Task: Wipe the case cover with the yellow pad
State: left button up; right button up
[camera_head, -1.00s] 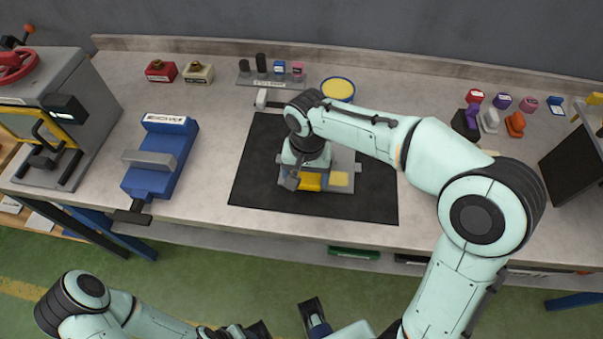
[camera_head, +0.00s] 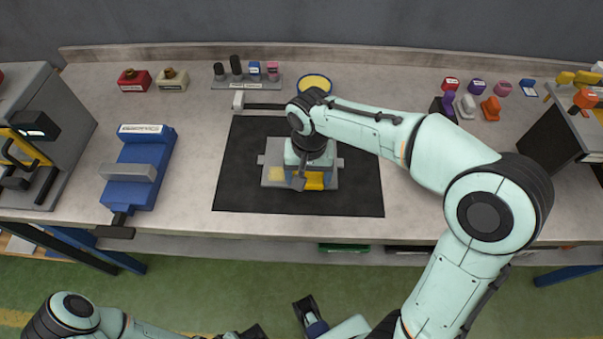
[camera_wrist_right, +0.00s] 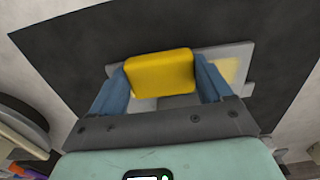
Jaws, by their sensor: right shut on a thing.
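The case cover (camera_head: 272,152), a flat grey plate with a yellowish patch on its left part, lies on a black mat (camera_head: 362,190). The patch shows right of the pad in the wrist view, which looks from the other side. My right gripper (camera_head: 314,176) is over the cover's right part. Its blue fingers are shut on the yellow pad (camera_wrist_right: 160,72), which is at the cover's surface; I cannot tell whether they touch.
A blue vise-like fixture (camera_head: 140,170) stands left of the mat. A yellow-topped round dish (camera_head: 315,82) and a rack of small pieces (camera_head: 245,80) are behind it. Several coloured pieces stand at the right. Bare bench lies between.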

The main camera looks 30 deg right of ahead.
jog(key=shift+s+d+r, duration=0.1)
jog(key=shift+s+d, duration=0.15)
jog(key=shift+d, duration=0.25)
jog(key=shift+d, duration=0.1)
jog(key=shift+s+d, duration=0.45)
jog(key=shift+d, duration=0.2)
jog(key=shift+s+d, duration=0.4)
jog(key=shift+d, duration=0.2)
jog(key=shift+a, duration=0.1)
jog(key=shift+w+a+f, duration=0.15)
jog(key=shift+w+a, duration=0.25)
jog(key=shift+a, duration=0.25)
jog(key=shift+w+a+f, duration=0.1)
jog(key=shift+w+a, duration=0.25)
jog(key=shift+a, duration=0.3)
jog(key=shift+a, duration=0.15)
jog(key=shift+w+a+r+p, duration=0.1)
jog(key=shift+w+a+p, duration=0.35)
jog(key=shift+a, duration=0.2)
jog(key=shift+w+a+p, duration=0.3)
jog(key=shift+w+a, duration=0.15)
jog(key=shift+a, duration=0.2)
